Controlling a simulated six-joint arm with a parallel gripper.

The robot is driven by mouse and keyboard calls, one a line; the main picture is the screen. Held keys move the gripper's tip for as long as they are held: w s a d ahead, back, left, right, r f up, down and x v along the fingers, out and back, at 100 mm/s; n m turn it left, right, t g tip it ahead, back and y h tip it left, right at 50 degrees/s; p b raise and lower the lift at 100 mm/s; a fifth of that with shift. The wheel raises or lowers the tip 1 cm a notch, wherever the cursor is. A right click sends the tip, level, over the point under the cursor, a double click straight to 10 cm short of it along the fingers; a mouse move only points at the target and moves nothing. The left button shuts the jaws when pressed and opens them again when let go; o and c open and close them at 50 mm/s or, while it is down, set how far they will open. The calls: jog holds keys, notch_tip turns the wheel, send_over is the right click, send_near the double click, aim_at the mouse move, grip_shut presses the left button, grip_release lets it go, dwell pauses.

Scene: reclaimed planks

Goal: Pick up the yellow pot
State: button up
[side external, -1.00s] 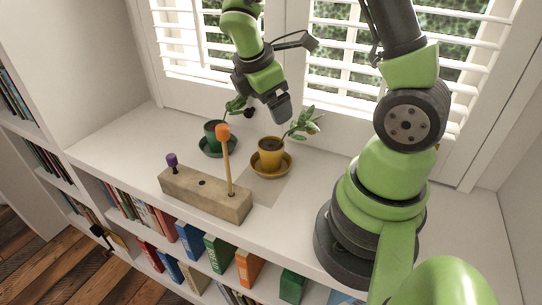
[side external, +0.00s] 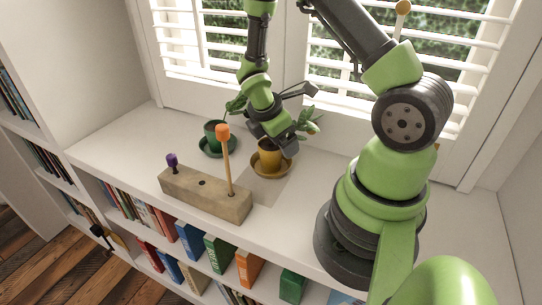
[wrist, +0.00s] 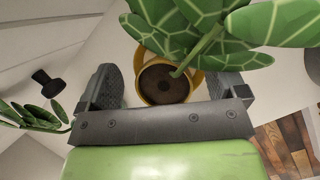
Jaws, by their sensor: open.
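The yellow pot (side external: 268,157) stands upright in a matching yellow saucer (side external: 271,174) on the white shelf top. A green leafy plant grows from dark soil in it. In the side view my gripper (side external: 284,145) is right at the top of the pot and hides part of its rim. In the wrist view the pot (wrist: 164,82) shows between the two dark fingers of my gripper (wrist: 168,88), and large leaves cover its far side. The fingers are apart, and I cannot tell whether either one touches the pot.
A green pot (side external: 213,134) in a green saucer stands left of the yellow pot. In front is a wooden block (side external: 206,194) with an upright orange-topped peg (side external: 226,160) and a short purple peg (side external: 172,163). Window shutters (side external: 345,60) rise behind. Shelf at left is clear.

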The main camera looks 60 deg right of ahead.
jog(key=c, duration=1.6)
jog(key=shift+r, duration=6.5)
jog(key=f+m, duration=0.2)
jog(key=f, duration=0.1)
jog(key=f+m+g+y, duration=0.1)
jog(key=f+m, duration=0.1)
jog(key=f, duration=0.1)
jog(key=f+m+g, duration=0.1)
jog(key=f+m, duration=0.2)
jog(key=shift+s+a+f+y, duration=0.2)
jog(key=shift+s+a+y, duration=0.1)
jog(key=shift+s+a, duration=0.1)
jog(key=shift+w+f, duration=0.1)
jog(key=shift+f, duration=1.4)
